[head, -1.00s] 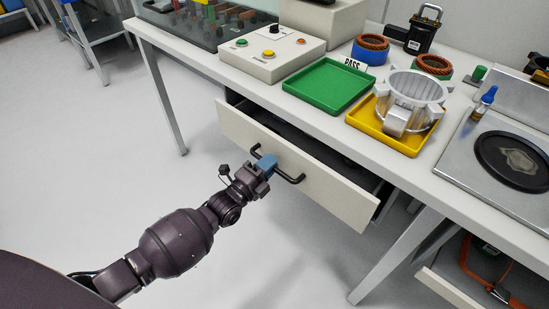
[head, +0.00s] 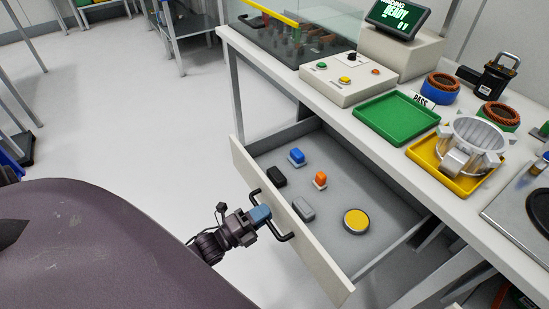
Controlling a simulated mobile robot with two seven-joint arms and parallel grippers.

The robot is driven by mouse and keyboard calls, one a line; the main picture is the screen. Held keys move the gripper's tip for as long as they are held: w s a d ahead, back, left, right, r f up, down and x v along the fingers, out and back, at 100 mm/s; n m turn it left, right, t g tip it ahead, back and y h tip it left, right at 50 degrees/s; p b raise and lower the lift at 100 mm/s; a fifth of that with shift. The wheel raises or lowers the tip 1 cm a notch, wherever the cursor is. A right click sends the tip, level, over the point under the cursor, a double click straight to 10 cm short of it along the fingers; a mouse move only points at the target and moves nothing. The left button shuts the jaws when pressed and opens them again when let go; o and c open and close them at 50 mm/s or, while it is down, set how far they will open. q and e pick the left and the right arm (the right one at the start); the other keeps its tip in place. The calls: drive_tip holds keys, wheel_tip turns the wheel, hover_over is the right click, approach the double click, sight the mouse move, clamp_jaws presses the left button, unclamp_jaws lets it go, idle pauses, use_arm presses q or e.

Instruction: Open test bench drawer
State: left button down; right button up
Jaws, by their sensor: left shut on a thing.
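The test bench drawer (head: 384,201) stands well open below the tabletop. Its pale front panel (head: 317,263) carries a black bar handle (head: 283,239). My left gripper (head: 262,213) is shut on the handle near its middle; its blue fingertips hide part of the bar. Inside the drawer lie a blue piece (head: 297,157), an orange piece (head: 320,180), a black block (head: 277,177), a grey block (head: 303,208) and a round yellow piece (head: 356,221). My right gripper is not in view.
On the bench (head: 330,113) stand a control box with buttons (head: 343,87), a green tray (head: 397,121), and a yellow tray (head: 422,155) holding a metal housing (head: 470,144). A screen (head: 398,17) reads READY. Bare floor lies left of the drawer.

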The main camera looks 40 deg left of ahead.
use_arm(q)
drive_tip(key=shift+s+a, duration=0.2)
drive_tip(key=shift+s, duration=0.35)
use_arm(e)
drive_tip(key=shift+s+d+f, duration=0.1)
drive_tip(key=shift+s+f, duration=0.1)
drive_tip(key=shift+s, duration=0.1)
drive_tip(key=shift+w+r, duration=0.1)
use_arm(q)
drive_tip(key=c, duration=1.1)
unclamp_jaws()
drive_tip(key=shift+c, duration=0.2)
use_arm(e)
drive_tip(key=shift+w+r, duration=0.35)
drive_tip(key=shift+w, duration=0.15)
use_arm(q)
drive_tip(key=v, duration=1)
drive_tip(key=shift+s, duration=0.35)
drive_tip(key=shift+a+f, duration=0.1)
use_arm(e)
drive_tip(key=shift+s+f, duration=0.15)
